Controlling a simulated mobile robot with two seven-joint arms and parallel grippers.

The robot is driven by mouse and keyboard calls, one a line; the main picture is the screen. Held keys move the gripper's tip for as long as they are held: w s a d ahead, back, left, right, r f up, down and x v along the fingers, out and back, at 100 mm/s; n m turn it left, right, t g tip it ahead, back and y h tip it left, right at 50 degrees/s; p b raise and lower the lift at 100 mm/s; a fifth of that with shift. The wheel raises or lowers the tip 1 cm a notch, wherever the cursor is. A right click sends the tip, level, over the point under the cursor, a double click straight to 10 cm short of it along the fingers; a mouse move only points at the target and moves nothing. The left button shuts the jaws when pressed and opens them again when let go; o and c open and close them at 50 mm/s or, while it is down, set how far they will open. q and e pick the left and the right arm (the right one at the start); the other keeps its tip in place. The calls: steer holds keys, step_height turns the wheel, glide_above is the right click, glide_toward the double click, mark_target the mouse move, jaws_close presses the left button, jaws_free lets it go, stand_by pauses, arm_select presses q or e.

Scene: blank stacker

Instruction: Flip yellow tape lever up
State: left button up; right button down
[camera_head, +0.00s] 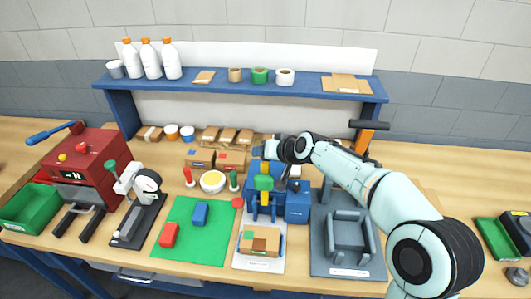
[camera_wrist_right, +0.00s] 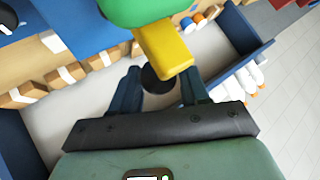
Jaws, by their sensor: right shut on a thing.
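The yellow tape lever (camera_wrist_right: 165,48) shows in the right wrist view, below a round green part (camera_wrist_right: 145,8). A dark round end (camera_wrist_right: 158,80) sits by the lever's tip, between my fingers. My right gripper (camera_wrist_right: 160,88) is shut on the lever at this end; the exact contact is partly hidden. In the head view, my right gripper (camera_head: 264,151) reaches over the blue tape machine (camera_head: 270,208) from the right, just behind its green part (camera_head: 263,182). The yellow there is small and partly covered. My left gripper is not in view.
A cardboard box (camera_head: 260,241) sits in front of the machine. A grey fixture (camera_head: 347,236) stands to the right, a green mat (camera_head: 192,240) to the left. A blue shelf (camera_head: 215,83) with bottles and tape rolls spans the back. Several small boxes lie beneath it.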

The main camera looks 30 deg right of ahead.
steer(key=shift+s+d+f, duration=0.15)
steer(key=shift+d+f, duration=0.1)
steer(key=shift+f, duration=0.45)
steer(key=c, duration=0.8)
jaws_free()
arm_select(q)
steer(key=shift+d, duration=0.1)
arm_select(e)
steer(key=shift+d+r, duration=0.1)
steer(key=shift+r, duration=0.05)
steer(key=shift+r, duration=0.25)
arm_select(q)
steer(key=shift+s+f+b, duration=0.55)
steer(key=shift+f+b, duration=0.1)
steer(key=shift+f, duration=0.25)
arm_select(e)
steer(key=v, duration=1.3)
steer(key=shift+r, duration=0.1)
